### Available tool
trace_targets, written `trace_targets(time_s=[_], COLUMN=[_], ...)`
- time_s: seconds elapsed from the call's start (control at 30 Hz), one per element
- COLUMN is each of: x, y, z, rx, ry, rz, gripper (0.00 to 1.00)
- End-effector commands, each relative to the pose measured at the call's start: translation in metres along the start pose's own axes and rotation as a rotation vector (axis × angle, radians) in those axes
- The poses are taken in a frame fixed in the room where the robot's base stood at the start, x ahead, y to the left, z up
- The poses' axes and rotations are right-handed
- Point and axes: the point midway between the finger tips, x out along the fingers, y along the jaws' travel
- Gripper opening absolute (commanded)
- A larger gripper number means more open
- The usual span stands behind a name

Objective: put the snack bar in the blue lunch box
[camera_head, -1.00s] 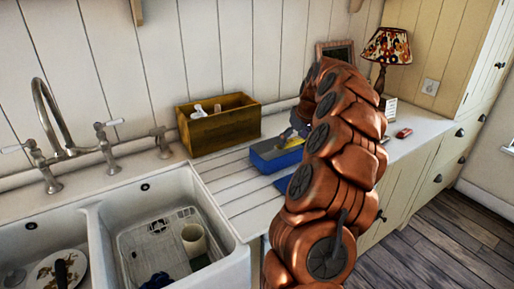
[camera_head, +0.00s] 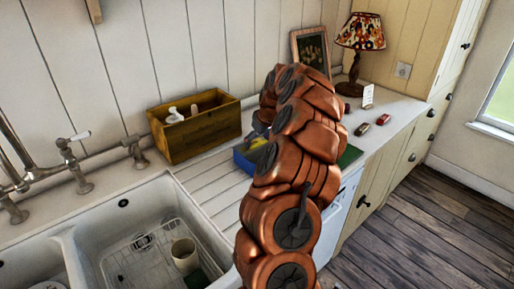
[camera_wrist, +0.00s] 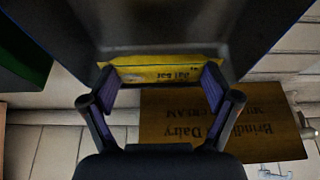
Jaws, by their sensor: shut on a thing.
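The blue lunch box (camera_head: 243,160) stands on the counter in the head view, mostly hidden behind my copper arm. In the wrist view its grey inside and blue edges (camera_wrist: 296,25) appear to fill the top. The snack bar (camera_wrist: 160,75) is a yellow packet with dark print, upside down in the wrist view. My gripper (camera_wrist: 160,88) is shut on it, one finger at each end. The bar overlaps the lunch box's edge in that view; I cannot tell its height over the box. In the head view my arm hides the gripper.
A green flat thing (camera_head: 350,155) lies right of my arm. Two small red things (camera_head: 361,129), a lamp (camera_head: 360,40) and a picture frame (camera_head: 311,52) are further right. The sink (camera_head: 140,215) is at left.

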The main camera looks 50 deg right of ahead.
Motion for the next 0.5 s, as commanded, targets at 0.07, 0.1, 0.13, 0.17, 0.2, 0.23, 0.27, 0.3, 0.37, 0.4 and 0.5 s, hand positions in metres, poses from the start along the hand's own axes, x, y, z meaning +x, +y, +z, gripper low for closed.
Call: trace_targets(time_s=[0.07, 0.1, 0.13, 0.17, 0.2, 0.23, 0.27, 0.3, 0.37, 0.4, 0.5], x=[0.005, 0.009, 0.013, 0.017, 0.022, 0.026, 0.030, 0.034, 0.037, 0.037, 0.037], y=[-0.001, -0.001, -0.001, -0.002, -0.002, -0.002, -0.002, -0.002, -0.001, -0.001, 0.000], z=[0.003, 0.005, 0.006, 0.008, 0.010, 0.012, 0.014, 0.016, 0.017, 0.016, 0.016], rx=[0.000, 0.000, 0.000, 0.000, 0.000, 0.000, 0.000, 0.000, 0.000, 0.000, 0.000], ry=[-0.003, -0.004, -0.004, -0.004, -0.005, -0.006, -0.007, -0.007, -0.004, -0.003, -0.002], rz=[-0.002, -0.004, -0.004, -0.004, -0.004, -0.005, -0.005, -0.005, -0.003, -0.002, -0.001], gripper=[0.53, 0.53, 0.53, 0.53, 0.53, 0.53, 0.53, 0.53, 0.53, 0.53, 0.53])
